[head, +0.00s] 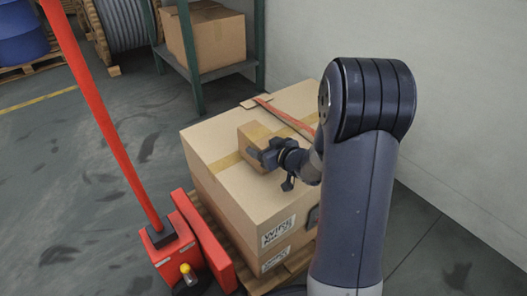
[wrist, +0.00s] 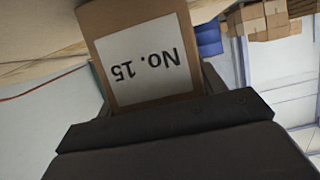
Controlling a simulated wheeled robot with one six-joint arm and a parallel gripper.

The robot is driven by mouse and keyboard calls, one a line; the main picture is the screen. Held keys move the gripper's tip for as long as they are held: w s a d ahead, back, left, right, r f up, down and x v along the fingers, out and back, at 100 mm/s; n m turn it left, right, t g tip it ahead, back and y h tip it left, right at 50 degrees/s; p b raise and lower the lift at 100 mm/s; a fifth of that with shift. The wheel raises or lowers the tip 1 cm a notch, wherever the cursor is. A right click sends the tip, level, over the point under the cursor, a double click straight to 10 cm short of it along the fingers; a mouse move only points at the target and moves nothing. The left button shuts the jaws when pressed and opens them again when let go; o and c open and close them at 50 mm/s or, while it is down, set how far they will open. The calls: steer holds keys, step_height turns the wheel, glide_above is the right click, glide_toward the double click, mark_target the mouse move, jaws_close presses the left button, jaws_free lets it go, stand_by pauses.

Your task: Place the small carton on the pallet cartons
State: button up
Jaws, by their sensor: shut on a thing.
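The small carton (head: 256,140) is a brown box with a tan tape strip, at the top of the pallet cartons (head: 215,155) in the head view. In the wrist view the small carton (wrist: 140,30) fills the upper middle and shows a white "No. 15" label, upside down. My gripper (head: 262,158) is shut on the small carton. Whether the carton's underside touches the top of the pallet cartons cannot be told. The pallet cartons are large, stacked, and labelled on the front side. They sit on a wooden pallet (head: 290,272).
A red strap (head: 285,117) lies across the far part of the top carton. A red post (head: 105,115) with a red base (head: 175,250) stands at left. A green shelf (head: 215,72) holding a carton (head: 210,40) is behind. A wall is at right.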

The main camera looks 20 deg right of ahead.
steer(key=shift+r, duration=0.1)
steer(key=shift+f, duration=0.2)
steer(key=o, duration=1.4)
steer(key=shift+r, duration=0.15)
steer(key=shift+s+d+r, duration=0.15)
steer(key=shift+s+r, duration=0.05)
steer(key=shift+s, duration=0.15)
steer(key=shift+p+v, duration=1.95)
steer(key=shift+v, duration=3.65)
